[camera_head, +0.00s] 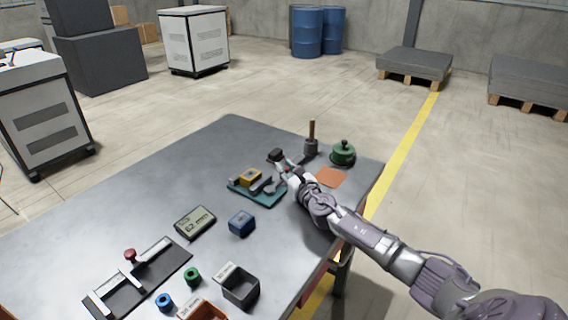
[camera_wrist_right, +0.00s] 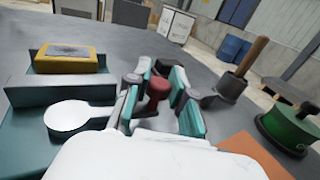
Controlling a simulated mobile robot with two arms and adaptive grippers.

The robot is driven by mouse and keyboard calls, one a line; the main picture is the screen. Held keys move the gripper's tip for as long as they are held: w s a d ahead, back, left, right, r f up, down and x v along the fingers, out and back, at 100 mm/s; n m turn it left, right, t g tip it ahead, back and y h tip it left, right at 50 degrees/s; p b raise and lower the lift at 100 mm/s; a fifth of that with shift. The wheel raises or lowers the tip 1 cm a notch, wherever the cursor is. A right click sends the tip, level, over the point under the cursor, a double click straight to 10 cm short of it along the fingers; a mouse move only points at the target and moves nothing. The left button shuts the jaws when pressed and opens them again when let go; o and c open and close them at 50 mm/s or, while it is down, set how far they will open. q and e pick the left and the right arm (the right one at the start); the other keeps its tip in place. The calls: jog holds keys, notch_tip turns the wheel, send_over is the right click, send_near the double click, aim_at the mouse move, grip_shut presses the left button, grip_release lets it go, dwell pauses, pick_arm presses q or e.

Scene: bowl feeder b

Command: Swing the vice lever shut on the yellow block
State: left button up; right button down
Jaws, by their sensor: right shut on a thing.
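The vice has a teal base (camera_head: 270,196) and stands on the table's far right part. The yellow block (camera_head: 250,176) sits between its jaws; it also shows in the right wrist view (camera_wrist_right: 70,60), behind the long front jaw (camera_wrist_right: 60,88). A pale round disc (camera_wrist_right: 75,116) lies in front of that jaw, with an arm running right from it. My right gripper (camera_head: 284,164) is at the vice's right side, shut on the red knob (camera_wrist_right: 157,90) of the lever, which stands between its teal finger pads. Whether the jaw touches the block I cannot tell. My left gripper is not in view.
A grey holder with a wooden handle (camera_head: 311,131), a green round object (camera_head: 343,153) and an orange mat (camera_head: 331,177) are close by my right arm. A blue block (camera_head: 241,223), a display reading 62 mm (camera_head: 195,221) and bins are nearer. The table's left is clear.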

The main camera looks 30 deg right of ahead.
jog(key=m+h+p, duration=0.1)
jog(key=s+m+g+h+p, duration=0.1)
jog(key=h+p, duration=0.1)
jog(key=s+m+h+p, duration=0.1)
jog(key=h+p, duration=0.1)
jog(key=shift+s+r, duration=0.1)
jog(key=shift+r, duration=0.1)
jog(key=shift+s+m+g+h+p, duration=0.3)
jog(key=shift+m+g+h, duration=0.1)
jog(key=shift+m+h, duration=0.15)
jog(key=s+m+g+h, duration=0.1)
jog(key=h, duration=0.1)
jog(key=m+g+h+p, duration=0.1)
jog(key=shift+s+a+f+m+h, duration=0.1)
jog(key=shift+s+f+m+h, duration=0.1)
jog(key=shift+s+m+h, duration=0.15)
jog(key=shift+s+a+m+g+h, duration=0.15)
jog(key=shift+s+m+g+h, duration=0.2)
jog(key=shift+m+g+h, duration=0.4)
jog(key=shift+s+a+m+g+h, duration=0.15)
jog(key=shift+s+m+g+h, duration=0.3)
jog(key=shift+g, duration=0.45)
jog(key=shift+s+a+m+g+h, duration=0.15)
jog(key=shift+s+m+g+h, duration=0.15)
jog(key=shift+m+g+h, duration=0.45)
jog(key=c, duration=1)
grip_release()
jog(key=shift+r, duration=0.25)
notch_tip(320, 180, up, 10)
jog(key=shift+f, duration=0.25)
